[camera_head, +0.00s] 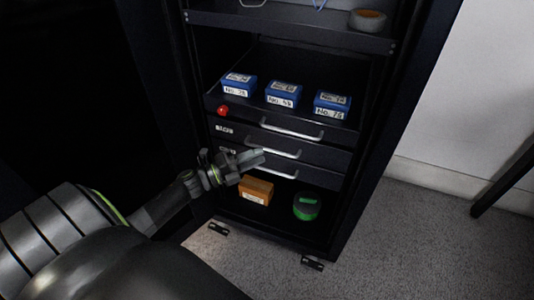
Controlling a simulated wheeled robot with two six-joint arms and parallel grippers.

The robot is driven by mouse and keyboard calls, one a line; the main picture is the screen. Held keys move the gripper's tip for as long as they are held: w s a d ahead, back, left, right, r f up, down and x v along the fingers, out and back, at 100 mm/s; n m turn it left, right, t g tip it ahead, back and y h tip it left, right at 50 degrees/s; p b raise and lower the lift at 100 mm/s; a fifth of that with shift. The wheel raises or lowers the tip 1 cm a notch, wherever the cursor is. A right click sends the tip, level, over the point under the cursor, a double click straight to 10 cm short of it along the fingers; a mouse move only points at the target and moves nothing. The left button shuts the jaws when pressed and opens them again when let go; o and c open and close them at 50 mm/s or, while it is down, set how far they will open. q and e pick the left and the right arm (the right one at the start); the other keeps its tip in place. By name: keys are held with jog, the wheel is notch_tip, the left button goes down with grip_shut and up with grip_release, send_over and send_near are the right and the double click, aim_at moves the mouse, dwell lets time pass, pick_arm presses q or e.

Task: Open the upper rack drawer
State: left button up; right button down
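The rack (369,130) is a dark cabinet with stacked drawer fronts and silver bar handles. My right gripper is not in view.
Three blue labelled boxes (284,94) stand on the level above, near a red knob (222,110). An orange box (256,190) and a green-and-black round item (306,206) sit at the bottom. A tape roll (367,20) lies on the top shelf.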

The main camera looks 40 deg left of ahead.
pick_arm(q)
jog(key=x, duration=0.3)
jog(key=shift+w+d, duration=0.2)
jog(key=shift+w, duration=0.15)
grip_shut()
